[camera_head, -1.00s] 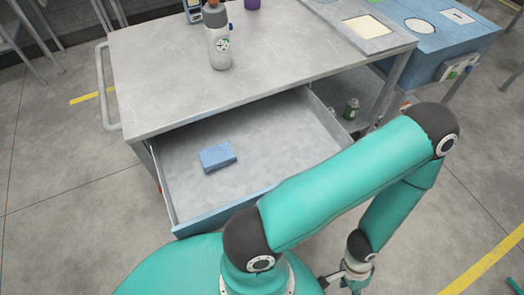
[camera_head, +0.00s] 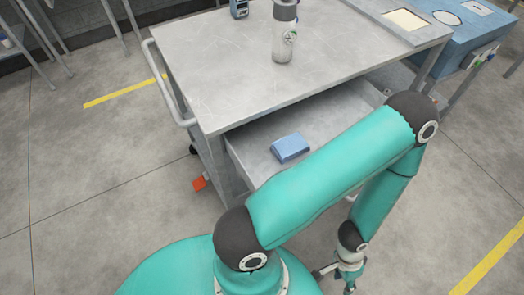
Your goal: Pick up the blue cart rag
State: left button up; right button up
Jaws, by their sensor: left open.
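The blue cart rag (camera_head: 290,148) lies folded as a small block in the open drawer (camera_head: 262,137) of the grey metal cart (camera_head: 235,75). My left arm passes in front of the drawer and hides its front and right parts. My left gripper (camera_head: 338,276) is low in the picture, below and right of the rag and well apart from it. It is open and appears empty. My right gripper is not in view.
A push handle (camera_head: 166,85) sticks out at the cart's left. A blue bench (camera_head: 455,30) stands at the right.

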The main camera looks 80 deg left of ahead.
aim_at(287, 148)
jog(key=u, duration=0.1)
jog(key=k, duration=1)
jog(key=u, duration=0.75)
